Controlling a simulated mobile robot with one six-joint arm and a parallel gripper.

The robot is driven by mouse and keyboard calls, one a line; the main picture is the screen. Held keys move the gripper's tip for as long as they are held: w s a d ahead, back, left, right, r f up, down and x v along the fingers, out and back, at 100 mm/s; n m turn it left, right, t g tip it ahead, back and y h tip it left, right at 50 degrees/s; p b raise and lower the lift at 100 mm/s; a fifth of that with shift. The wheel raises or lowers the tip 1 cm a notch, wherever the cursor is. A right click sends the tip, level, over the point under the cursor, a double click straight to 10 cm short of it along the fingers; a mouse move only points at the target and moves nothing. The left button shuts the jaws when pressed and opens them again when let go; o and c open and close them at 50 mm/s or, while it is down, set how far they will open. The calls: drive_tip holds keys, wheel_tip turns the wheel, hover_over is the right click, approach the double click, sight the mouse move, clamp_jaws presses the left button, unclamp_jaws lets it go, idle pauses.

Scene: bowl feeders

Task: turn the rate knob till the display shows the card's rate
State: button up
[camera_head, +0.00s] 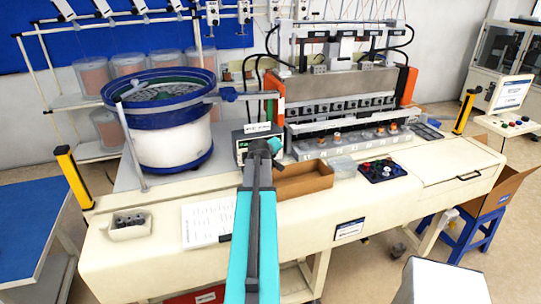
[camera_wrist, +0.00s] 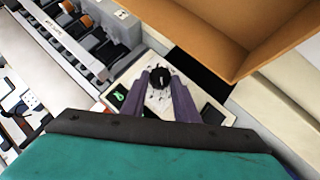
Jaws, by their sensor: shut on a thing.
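The black rate knob (camera_wrist: 160,77) sits on the light face of the control box (camera_wrist: 140,72) in the wrist view. My gripper (camera_wrist: 160,86) has its two purple-grey fingers closed around the knob, one on each side. A green lit switch (camera_wrist: 119,96) is left of the fingers. A dark window (camera_wrist: 212,114), perhaps the display, is at their right; no digits are readable. In the head view the control box (camera_head: 243,144) stands beside the bowl feeder, and my arm hides most of its face. A small white card (camera_head: 257,127) shows at its top; its text is too small to read.
An open cardboard box (camera_head: 302,188) stands close to the right of my gripper. The bowl feeder (camera_head: 160,100) is at the left. White paper sheets (camera_head: 205,224) and a small parts tray (camera_head: 130,232) lie on the table front. A dark tray of colored parts (camera_head: 382,170) lies farther right.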

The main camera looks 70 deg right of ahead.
drive_tip(key=shift+a+f, duration=0.1)
drive_tip(key=shift+f, duration=0.05)
idle(0.4)
drive_tip(key=o, duration=1.1)
drive_tip(key=shift+c, duration=0.2)
drive_tip(key=shift+s+a+r, duration=0.1)
drive_tip(key=shift+r, duration=0.15)
drive_tip(key=b+v, duration=0.5)
drive_tip(key=v, duration=0.8)
drive_tip(key=shift+s+r, duration=0.15)
drive_tip(key=shift+a, duration=0.15)
